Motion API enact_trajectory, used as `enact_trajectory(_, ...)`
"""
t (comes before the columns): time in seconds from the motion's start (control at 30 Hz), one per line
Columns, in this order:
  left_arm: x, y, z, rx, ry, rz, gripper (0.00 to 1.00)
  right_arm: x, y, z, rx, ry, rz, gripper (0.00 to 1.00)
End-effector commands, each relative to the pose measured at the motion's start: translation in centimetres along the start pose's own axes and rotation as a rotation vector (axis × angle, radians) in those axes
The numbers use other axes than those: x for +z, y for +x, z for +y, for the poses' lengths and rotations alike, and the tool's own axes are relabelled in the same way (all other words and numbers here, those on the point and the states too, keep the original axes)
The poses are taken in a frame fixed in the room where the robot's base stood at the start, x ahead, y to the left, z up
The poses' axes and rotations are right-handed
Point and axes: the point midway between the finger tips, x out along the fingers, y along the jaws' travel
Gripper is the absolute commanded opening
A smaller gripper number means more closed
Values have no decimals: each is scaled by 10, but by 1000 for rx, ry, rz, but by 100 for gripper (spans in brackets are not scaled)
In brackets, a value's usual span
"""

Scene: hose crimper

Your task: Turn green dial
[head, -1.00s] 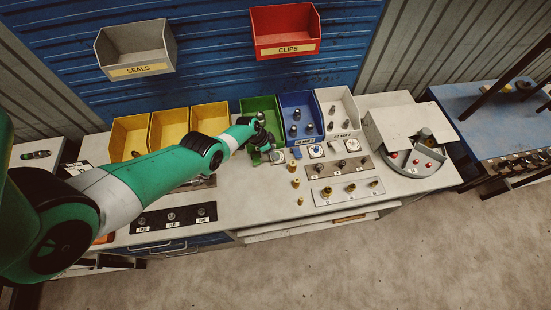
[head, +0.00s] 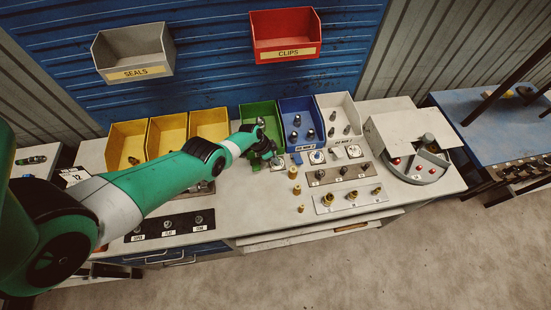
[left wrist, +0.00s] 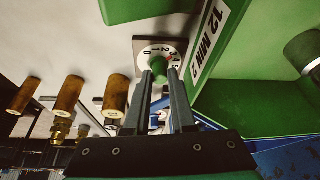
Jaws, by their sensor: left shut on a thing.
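The green dial (left wrist: 160,67) sits on a white numbered face in the left wrist view, with a red mark at the right of the face. My left gripper (left wrist: 165,83) has its two fingers on either side of the dial knob and is shut on it. In the head view my left gripper (head: 268,156) is at the dial's square plate (head: 279,164), in front of the green bin; the knob itself is hidden there. My right gripper is not in view.
The green bin (head: 246,116) stands right behind the dial. A blue dial (head: 317,156) is to the right. Brass fittings (head: 293,172) stand close by at the front right. Yellow bins (head: 127,132) line the back left.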

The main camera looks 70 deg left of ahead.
Motion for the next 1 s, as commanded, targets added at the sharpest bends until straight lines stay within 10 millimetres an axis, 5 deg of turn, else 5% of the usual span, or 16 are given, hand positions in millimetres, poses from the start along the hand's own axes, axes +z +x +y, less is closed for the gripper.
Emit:
enact_trajectory(0.47, 0, -1, 1, -42, -102, 0, 0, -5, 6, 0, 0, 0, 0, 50)
enact_trajectory(1.0, -1, 2, 5, -223, -531, 1, 0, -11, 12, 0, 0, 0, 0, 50)
